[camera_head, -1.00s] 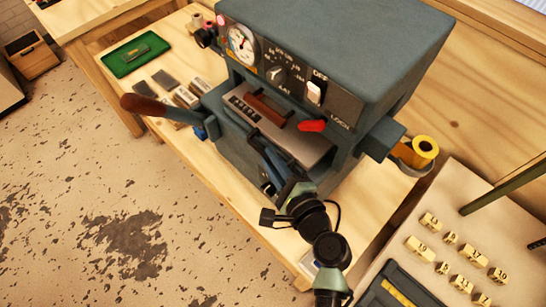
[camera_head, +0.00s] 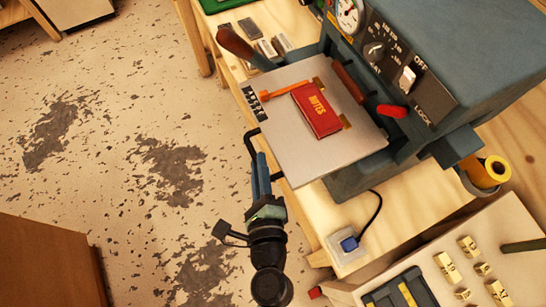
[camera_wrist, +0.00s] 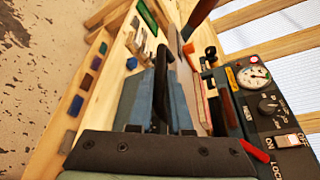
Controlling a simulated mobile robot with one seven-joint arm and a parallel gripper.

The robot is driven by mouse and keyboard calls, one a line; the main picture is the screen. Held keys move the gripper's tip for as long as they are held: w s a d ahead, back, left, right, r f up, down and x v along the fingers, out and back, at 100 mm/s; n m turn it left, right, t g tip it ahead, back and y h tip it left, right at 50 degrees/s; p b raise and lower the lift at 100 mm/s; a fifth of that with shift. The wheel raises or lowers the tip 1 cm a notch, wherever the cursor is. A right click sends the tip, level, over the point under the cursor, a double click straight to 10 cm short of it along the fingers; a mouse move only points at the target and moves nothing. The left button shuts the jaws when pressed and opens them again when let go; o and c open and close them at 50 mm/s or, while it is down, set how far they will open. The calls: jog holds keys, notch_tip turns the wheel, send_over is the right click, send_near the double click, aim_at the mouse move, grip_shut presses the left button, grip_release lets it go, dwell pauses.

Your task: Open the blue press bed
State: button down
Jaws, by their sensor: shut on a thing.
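The blue-grey press (camera_head: 480,50) stands on a wooden bench. Its bed (camera_head: 330,155), with a pale grey top plate, is slid out toward my arm, past the press's front. A red notebook marked NOTES (camera_head: 318,110), an orange strip (camera_head: 286,89) and a black block of type (camera_head: 255,102) lie on it. My gripper (camera_head: 261,165) is at the bed's front edge, shut on the black bar handle (camera_head: 252,142). In the wrist view the handle (camera_wrist: 163,85) runs between my blue fingers (camera_wrist: 158,105). The fingertips' exact contact is partly hidden.
A brown-gripped lever (camera_head: 235,45) rises at the bed's far-left corner. A red knob (camera_head: 392,110) is on the press front. A yellow tape roll (camera_head: 488,171) sits at right. A tray of small blocks (camera_head: 500,245) is at lower right.

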jog(key=shift+s+a, duration=0.1)
jog(key=shift+a, duration=0.15)
jog(key=c, duration=0.8)
grip_release()
jog(key=shift+c, duration=0.2)
jog(key=b+v, duration=0.5)
jog(key=v, duration=0.8)
